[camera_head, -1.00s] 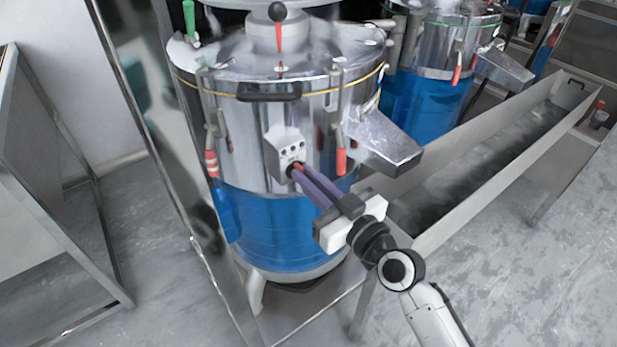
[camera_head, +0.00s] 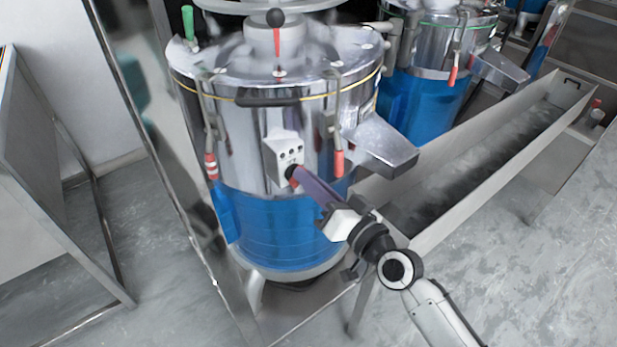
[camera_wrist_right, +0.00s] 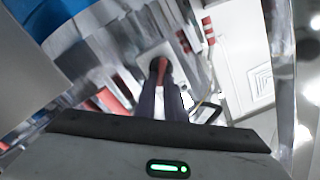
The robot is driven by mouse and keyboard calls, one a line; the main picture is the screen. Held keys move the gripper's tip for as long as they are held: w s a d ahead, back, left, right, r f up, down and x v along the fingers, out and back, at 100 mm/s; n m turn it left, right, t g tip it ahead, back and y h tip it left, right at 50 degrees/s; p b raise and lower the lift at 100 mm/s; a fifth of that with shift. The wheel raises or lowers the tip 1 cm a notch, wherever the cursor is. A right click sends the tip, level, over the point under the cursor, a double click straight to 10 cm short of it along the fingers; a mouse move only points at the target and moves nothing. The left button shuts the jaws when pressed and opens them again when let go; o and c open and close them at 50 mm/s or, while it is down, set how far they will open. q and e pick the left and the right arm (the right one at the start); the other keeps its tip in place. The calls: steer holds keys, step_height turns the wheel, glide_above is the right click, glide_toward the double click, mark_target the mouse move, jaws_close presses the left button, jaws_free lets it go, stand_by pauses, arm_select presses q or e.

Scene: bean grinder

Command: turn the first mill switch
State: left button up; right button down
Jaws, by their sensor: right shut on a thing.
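The first mill (camera_head: 280,130) is a shiny metal drum with a blue lower half, in the middle left of the head view. Its switch box (camera_head: 283,160) is a small grey box on the drum's front. My right gripper (camera_head: 296,175) reaches this box from the lower right, its purple fingers together at the box's lower part. In the right wrist view the fingers (camera_wrist_right: 161,80) are shut on the red switch handle (camera_wrist_right: 161,68), which shows between their tips. In the head view the fingers hide the switch. My left gripper is not in view.
A metal spout (camera_head: 380,145) juts from the mill just right of the box, above my right wrist. A long metal trough (camera_head: 480,165) runs to the upper right. A second mill (camera_head: 430,80) stands behind. Clear floor (camera_head: 530,260) lies at right.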

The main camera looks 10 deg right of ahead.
steer(key=m, duration=0.6)
steer(key=f+m, duration=0.1)
steer(key=m, duration=0.3)
steer(key=shift+w+d, duration=0.1)
steer(key=shift+d, duration=0.1)
steer(key=shift+m, duration=0.3)
steer(key=c, duration=1.8)
jaws_free()
steer(key=shift+c, duration=0.2)
steer(key=b+v, duration=0.1)
steer(key=v, duration=0.9)
